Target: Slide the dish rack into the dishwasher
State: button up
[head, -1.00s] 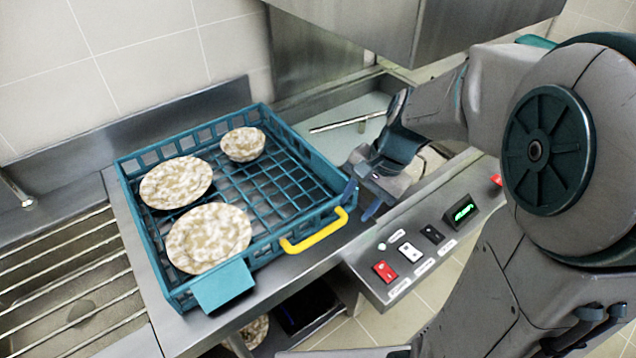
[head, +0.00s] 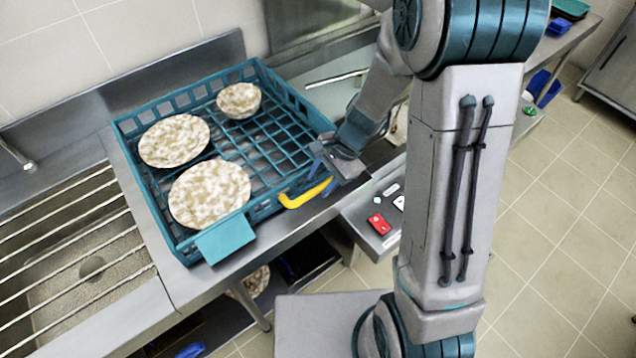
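The teal dish rack (head: 165,225) sits on the steel counter left of the dishwasher. It holds two speckled plates (head: 174,141) and a speckled bowl (head: 239,100). A yellow handle (head: 304,196) is on its front right side. My gripper (head: 321,168) is at the rack's right corner, by the handle's right end. Its blue fingers look spread apart; whether they touch the rack or handle I cannot tell. The dishwasher bay (head: 318,72), with a metal bar across it, lies right of the rack. My arm hides much of the dishwasher.
A slatted steel drainer (head: 75,245) is left of the rack. A control panel with a red switch (head: 379,224) sits at the front right, partly behind my arm. A shelf below the counter holds dishes. Tiled floor (head: 560,215) is open at right.

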jog(key=shift+x, duration=1.15)
jog(key=shift+w, duration=0.1)
grip_shut()
